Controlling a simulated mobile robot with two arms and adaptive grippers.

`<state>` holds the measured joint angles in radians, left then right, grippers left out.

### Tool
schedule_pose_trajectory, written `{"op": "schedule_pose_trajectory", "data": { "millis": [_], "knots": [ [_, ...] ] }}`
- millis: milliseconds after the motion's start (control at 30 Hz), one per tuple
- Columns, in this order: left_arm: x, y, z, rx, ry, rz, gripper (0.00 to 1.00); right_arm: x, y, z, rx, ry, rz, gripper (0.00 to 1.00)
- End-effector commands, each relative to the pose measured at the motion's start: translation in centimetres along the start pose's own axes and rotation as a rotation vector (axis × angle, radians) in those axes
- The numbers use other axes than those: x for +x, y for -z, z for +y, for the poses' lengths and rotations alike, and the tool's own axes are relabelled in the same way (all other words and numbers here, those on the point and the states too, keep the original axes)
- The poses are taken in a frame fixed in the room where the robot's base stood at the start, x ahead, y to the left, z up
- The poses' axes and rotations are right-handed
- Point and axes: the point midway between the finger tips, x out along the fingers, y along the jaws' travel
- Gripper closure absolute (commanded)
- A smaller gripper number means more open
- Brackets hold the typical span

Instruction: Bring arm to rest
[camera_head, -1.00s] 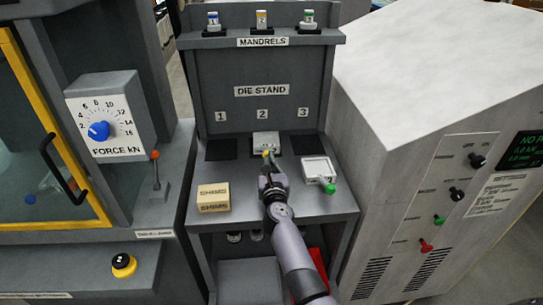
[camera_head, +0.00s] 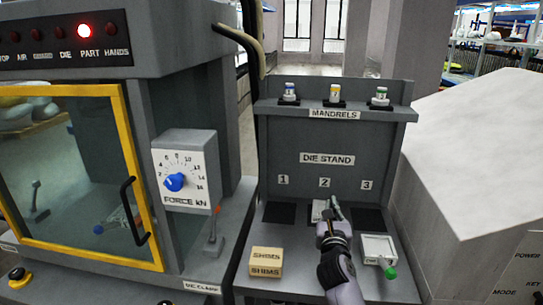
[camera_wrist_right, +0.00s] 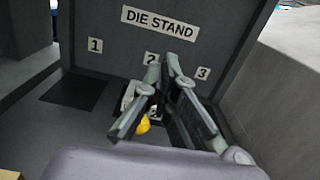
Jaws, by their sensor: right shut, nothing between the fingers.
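My right gripper (camera_head: 333,207) is in front of the die stand (camera_head: 327,160), by place 2. It is shut and empty. In the right wrist view its fingers (camera_wrist_right: 163,68) point toward the labelled back panel. A pale die block (camera_head: 318,210) sits at place 2, partly hidden by the gripper. In the right wrist view the block (camera_wrist_right: 128,95) shows left of the fingers, with a yellow part (camera_wrist_right: 143,125) behind them. I cannot tell whether the fingers touch the block. My left gripper is not in view.
Mandrels (camera_head: 335,93) stand on the top shelf. The press (camera_head: 70,170) is left, its PART lamp (camera_head: 85,31) red. A pale cabinet (camera_head: 475,160) is right.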

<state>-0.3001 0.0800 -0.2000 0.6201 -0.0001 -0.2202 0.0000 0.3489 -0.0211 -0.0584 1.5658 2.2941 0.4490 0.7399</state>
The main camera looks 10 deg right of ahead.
Motion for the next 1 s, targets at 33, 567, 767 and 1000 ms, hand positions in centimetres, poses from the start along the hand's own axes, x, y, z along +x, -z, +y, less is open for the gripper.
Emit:
{"op": "schedule_pose_trajectory", "data": {
  "millis": [33,567,767,1000],
  "knots": [
    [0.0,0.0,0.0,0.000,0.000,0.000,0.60,-0.7,-0.4,0.1,-0.056,-0.013,-0.038,1.00],
    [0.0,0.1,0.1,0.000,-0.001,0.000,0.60,-23.6,2.5,12.1,-1.616,-0.636,-0.794,1.00],
    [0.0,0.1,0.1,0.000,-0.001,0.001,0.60,-32.7,12.1,9.8,-2.171,-1.078,-0.878,1.00],
    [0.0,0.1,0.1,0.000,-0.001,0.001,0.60,-39.2,17.8,2.6,-2.505,-1.528,-0.809,1.00]
  ]
}}
